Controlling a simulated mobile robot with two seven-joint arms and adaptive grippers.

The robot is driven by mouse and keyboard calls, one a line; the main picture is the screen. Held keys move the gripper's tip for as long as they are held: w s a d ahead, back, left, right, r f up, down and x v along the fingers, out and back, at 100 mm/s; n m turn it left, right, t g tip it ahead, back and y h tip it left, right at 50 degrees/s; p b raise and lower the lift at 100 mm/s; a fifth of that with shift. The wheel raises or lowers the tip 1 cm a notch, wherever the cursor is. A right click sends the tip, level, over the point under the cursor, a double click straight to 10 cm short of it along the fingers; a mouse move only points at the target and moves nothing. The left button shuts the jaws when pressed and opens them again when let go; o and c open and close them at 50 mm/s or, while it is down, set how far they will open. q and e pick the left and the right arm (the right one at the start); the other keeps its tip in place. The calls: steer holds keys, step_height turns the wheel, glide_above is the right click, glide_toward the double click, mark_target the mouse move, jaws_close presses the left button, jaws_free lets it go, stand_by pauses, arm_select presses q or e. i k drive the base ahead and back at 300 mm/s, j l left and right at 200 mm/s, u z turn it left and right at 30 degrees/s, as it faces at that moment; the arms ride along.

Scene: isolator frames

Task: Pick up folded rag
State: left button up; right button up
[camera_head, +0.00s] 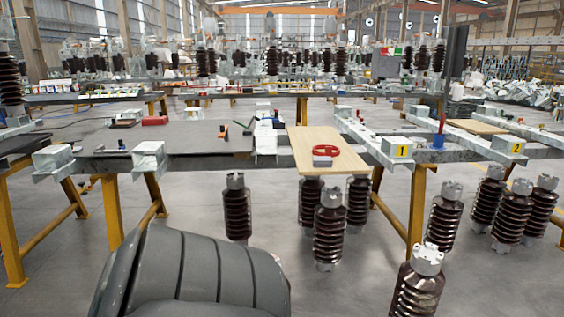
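I cannot identify a folded rag with certainty. Neither of my grippers is in view. A large dark grey ribbed part of my own arm fills the bottom left of the view.
The metal-framed workbench (190,138) on yellow legs carries a dark mat, a white bottle-like item (266,138) and an orange-handled tool (223,131). Brown ribbed insulators (330,228) stand on the floor below and at right. Numbered brackets (398,151) line the right rail.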

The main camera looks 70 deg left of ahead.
mark_target(318, 161)
steer(key=u, duration=2.05)
steer(key=j+z, duration=0.15)
steer(key=z, duration=0.3)
steer(key=j+z, duration=0.25)
steer(key=z, duration=0.25)
steer(key=j+z, duration=0.2)
steer(key=z, duration=0.25)
steer(key=j+z, duration=0.2)
steer(key=j, duration=0.15)
steer(key=k+j+z, duration=0.2)
steer(key=j, duration=0.15)
steer(key=j+z, duration=0.15)
steer(key=j, duration=0.25)
steer(key=k+j+z, duration=0.1)
steer(key=j, duration=0.25)
steer(key=k+j, duration=0.25)
steer(key=k+j+z, duration=0.15)
steer(key=j, duration=0.25)
